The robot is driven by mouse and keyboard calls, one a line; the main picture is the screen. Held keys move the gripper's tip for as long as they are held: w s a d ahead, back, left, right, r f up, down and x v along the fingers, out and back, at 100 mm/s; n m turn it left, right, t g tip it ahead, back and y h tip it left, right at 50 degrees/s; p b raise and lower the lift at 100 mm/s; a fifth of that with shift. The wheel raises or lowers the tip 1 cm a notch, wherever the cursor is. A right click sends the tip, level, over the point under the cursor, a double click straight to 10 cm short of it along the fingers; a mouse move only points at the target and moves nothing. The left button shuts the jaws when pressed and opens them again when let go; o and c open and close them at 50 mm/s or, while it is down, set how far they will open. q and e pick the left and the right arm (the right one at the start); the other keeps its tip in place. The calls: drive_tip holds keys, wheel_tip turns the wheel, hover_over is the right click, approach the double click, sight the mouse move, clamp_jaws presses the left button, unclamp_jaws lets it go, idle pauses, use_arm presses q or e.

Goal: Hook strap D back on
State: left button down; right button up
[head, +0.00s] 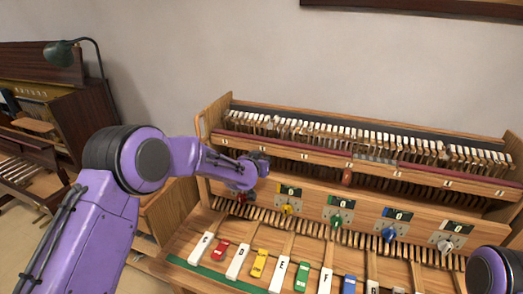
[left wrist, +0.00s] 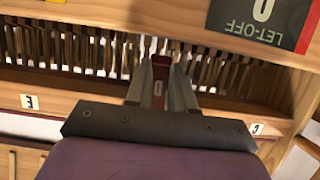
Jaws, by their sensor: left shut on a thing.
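My left gripper (head: 262,163) is at the left part of the piano action, just in front of the long dark red rail. In the left wrist view its two grey fingers (left wrist: 161,78) are shut around a small dark red piece (left wrist: 161,62). It looks like strap D, but only part of it shows between the fingers. A pale tag (left wrist: 158,88) between the fingers is too small to read surely. The row of wooden action parts (left wrist: 90,50) stands right behind the fingertips. Whether the strap touches its hook cannot be told. My right gripper is out of view; only a purple part of that arm shows at the lower right.
An E label (left wrist: 29,102) and a C label (left wrist: 257,129) flank the gripper on the rail. A LET-OFF panel (left wrist: 262,22) is close by. Several coloured knobs, such as a green one (head: 337,219), line the front panel. Labelled keys (head: 238,262) lie below.

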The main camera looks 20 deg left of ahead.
use_arm(q)
drive_tip(key=shift+s+r+g, duration=0.1)
drive_tip(key=shift+s+g, duration=0.1)
drive_tip(key=shift+g, duration=0.7)
drive_tip(key=shift+s+r+g, duration=0.1)
drive_tip(key=shift+s+g, duration=0.15)
drive_tip(key=shift+g, duration=0.65)
drive_tip(key=shift+s+r+g, duration=0.1)
drive_tip(key=shift+s+g, duration=0.1)
drive_tip(key=shift+g, duration=0.7)
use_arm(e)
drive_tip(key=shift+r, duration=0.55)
use_arm(q)
drive_tip(key=c, duration=1)
unclamp_jaws()
drive_tip(key=shift+o, duration=0.2)
